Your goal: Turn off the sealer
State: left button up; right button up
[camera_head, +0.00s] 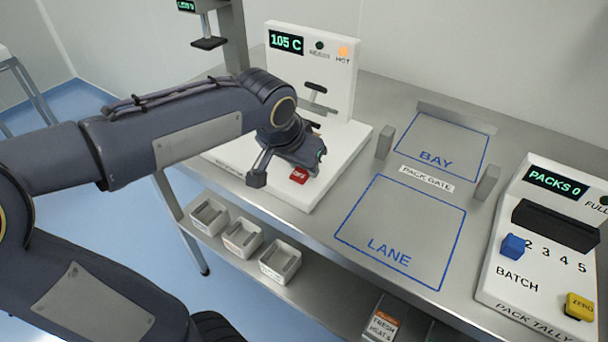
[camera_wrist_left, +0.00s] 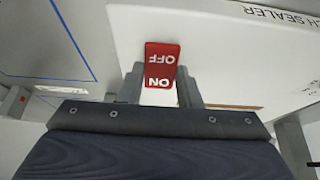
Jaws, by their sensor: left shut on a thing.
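The white sealer (camera_head: 345,90) stands at the back left of the bench in the head view. Its display (camera_head: 287,42) reads 105 C, its HOT lamp (camera_head: 343,52) glows orange and its READY lamp (camera_head: 319,45) is dark. A red rocker switch (camera_head: 299,176) is on its base. In the left wrist view the switch (camera_wrist_left: 161,64) shows OFF and ON in white. My left gripper (camera_wrist_left: 160,84) is shut on the switch, one finger at each side, near its ON end. The arm hides part of the sealer in the head view. My right gripper is not in view.
Blue outlines marked LANE (camera_head: 390,255) and BAY (camera_head: 436,158) lie right of the sealer, with grey gate posts (camera_head: 385,142) between. A pack tally box (camera_head: 515,265) stands at the right. Several small bins (camera_head: 243,238) sit on the shelf below.

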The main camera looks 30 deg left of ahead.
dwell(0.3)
pick_arm(q)
jog(key=o, duration=1)
jog(key=shift+r, duration=0.1)
jog(key=p+v, duration=0.1)
jog(key=v, duration=0.6)
jog(key=shift+s+r, duration=0.25)
jog(key=s+d+f+h+p, duration=0.1)
jog(key=s+p, duration=0.2)
jog(key=s, duration=0.1)
jog(key=s+d+f+n+h+p, duration=0.1)
jog(key=s+d+p, duration=0.1)
jog(key=s, duration=0.3)
jog(key=s+d+f+n+h+p, duration=0.1)
jog(key=s+f+p, duration=0.1)
jog(key=s+p, duration=0.1)
jog(key=shift+s+d+t+p, duration=0.15)
jog(key=shift+s+t+p, duration=0.2)
jog(key=shift+s, duration=0.4)
